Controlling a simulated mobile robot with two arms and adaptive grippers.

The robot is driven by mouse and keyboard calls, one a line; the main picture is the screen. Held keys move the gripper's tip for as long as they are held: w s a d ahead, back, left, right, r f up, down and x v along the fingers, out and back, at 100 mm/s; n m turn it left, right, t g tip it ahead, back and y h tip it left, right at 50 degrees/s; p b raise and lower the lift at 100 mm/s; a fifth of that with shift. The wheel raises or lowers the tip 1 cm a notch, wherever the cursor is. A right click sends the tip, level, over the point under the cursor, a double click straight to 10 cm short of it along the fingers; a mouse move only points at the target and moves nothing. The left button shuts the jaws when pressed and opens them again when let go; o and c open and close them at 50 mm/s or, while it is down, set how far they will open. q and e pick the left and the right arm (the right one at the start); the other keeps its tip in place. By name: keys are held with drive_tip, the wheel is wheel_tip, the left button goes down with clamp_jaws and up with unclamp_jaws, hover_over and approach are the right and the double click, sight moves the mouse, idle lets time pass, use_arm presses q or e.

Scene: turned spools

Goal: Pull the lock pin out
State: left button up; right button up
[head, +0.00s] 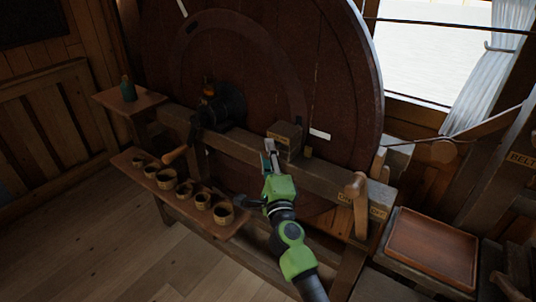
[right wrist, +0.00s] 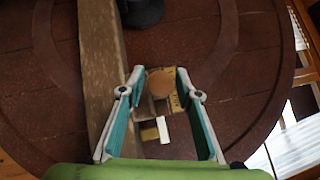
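In the right wrist view, a round wooden knob (right wrist: 160,82), perhaps the head of the lock pin, shows end-on between my fingertips. In the head view my right gripper (head: 270,148) is at the left front of the labelled block (head: 285,138) on the wooden beam, and the knob is not clearly seen there. My left gripper is not in view.
A large dark wheel (head: 335,60) stands behind the beam (head: 330,178). A wooden peg (head: 356,187) stands at the beam's right end. Several small cups line a low shelf (head: 130,160) at left. A brown tray (head: 432,246) lies at right.

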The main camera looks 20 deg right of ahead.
clamp_jaws()
drive_tip(key=s+a, duration=0.2)
drive_tip(key=shift+a+f+p, duration=0.15)
drive_tip(key=shift+a+p, duration=0.15)
drive_tip(key=shift+a, duration=0.05)
drive_tip(key=shift+o, duration=1.9)
unclamp_jaws()
drive_tip(key=shift+o, duration=0.7)
drive_tip(key=shift+s+a, duration=0.1)
drive_tip(key=v, duration=1.2)
